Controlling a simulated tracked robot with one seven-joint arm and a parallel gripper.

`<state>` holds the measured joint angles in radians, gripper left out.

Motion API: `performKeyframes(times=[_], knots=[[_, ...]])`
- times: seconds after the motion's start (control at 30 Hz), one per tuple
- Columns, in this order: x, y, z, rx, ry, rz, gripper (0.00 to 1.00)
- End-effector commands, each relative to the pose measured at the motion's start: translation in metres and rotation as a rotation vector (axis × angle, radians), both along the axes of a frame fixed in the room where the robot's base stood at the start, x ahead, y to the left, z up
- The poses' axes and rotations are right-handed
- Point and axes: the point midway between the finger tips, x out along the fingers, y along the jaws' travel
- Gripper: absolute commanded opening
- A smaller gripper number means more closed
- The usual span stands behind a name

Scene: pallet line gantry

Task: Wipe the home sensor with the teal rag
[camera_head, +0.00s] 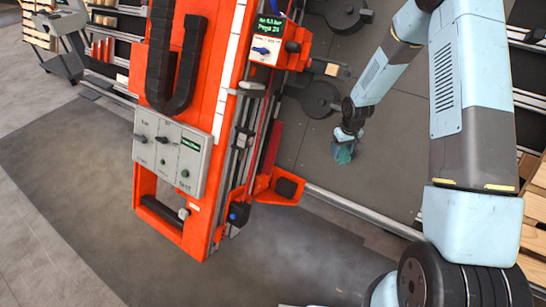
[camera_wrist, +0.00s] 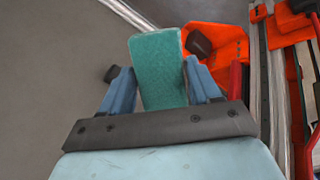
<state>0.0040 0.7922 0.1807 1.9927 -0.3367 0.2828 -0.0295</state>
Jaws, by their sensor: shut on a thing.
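The teal rag (camera_wrist: 160,68) is held between the two blue fingers of my gripper (camera_wrist: 158,80) in the wrist view, and its upper part sticks out past the fingertips. In the head view my gripper (camera_head: 346,140) hangs to the right of the orange gantry, with the teal rag (camera_head: 343,154) at its lower end, apart from the gantry. A small dark block with a blue part (camera_head: 238,213) sits low on the gantry's rail. I cannot tell whether it is the home sensor.
The orange gantry beam (camera_head: 222,120) carries a grey control panel (camera_head: 172,153) and a dark cable chain (camera_head: 160,70). An orange bracket with a black pad (camera_head: 287,188) juts out towards my gripper; it also shows in the wrist view (camera_wrist: 222,45). Grey floor lies around.

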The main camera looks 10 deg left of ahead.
Motion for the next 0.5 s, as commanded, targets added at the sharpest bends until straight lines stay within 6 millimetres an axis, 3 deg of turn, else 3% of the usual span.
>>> performKeyframes(times=[0.23, 0.5], knots=[[-0.01, 0.054, -0.02, 0.146, -0.226, 0.192, 0.38], [-0.036, 0.131, -0.022, 0.393, -0.48, 0.401, 0.38]])
